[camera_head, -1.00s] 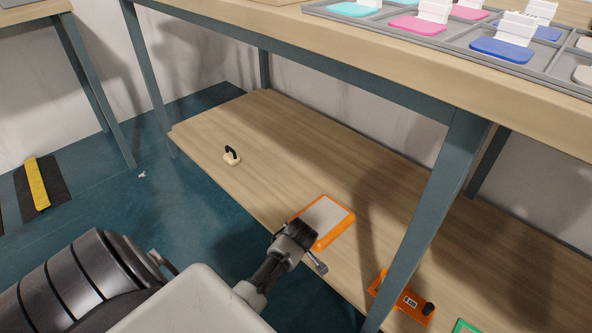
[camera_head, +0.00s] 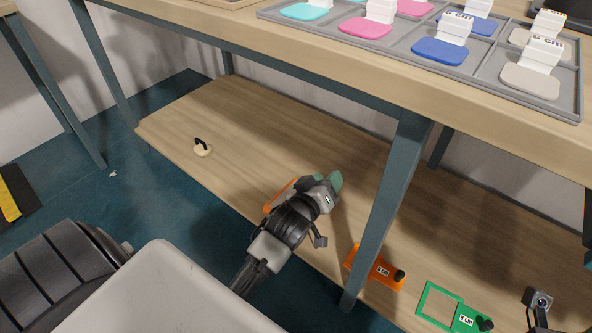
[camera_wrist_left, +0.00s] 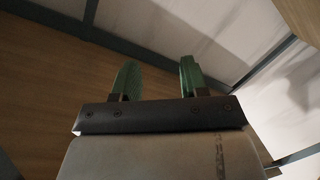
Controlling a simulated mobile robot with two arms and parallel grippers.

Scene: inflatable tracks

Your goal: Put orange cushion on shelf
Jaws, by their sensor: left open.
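An orange-edged pad (camera_head: 279,194), which looks like the orange cushion, lies on the lower wooden shelf (camera_head: 240,130). In the head view it is mostly hidden behind my left gripper, and only its orange left edge shows. My left gripper (camera_head: 334,181) has green fingertips and is over the shelf, just right of the pad's visible edge. I cannot tell whether it touches the pad. In the left wrist view the two green fingers (camera_wrist_left: 160,80) are apart with nothing between them. The pad does not show there. My right gripper's fingers are not seen.
A table leg (camera_head: 388,205) stands close right of my left gripper. A grey tray (camera_head: 400,65) of coloured pads sits on the tabletop above.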

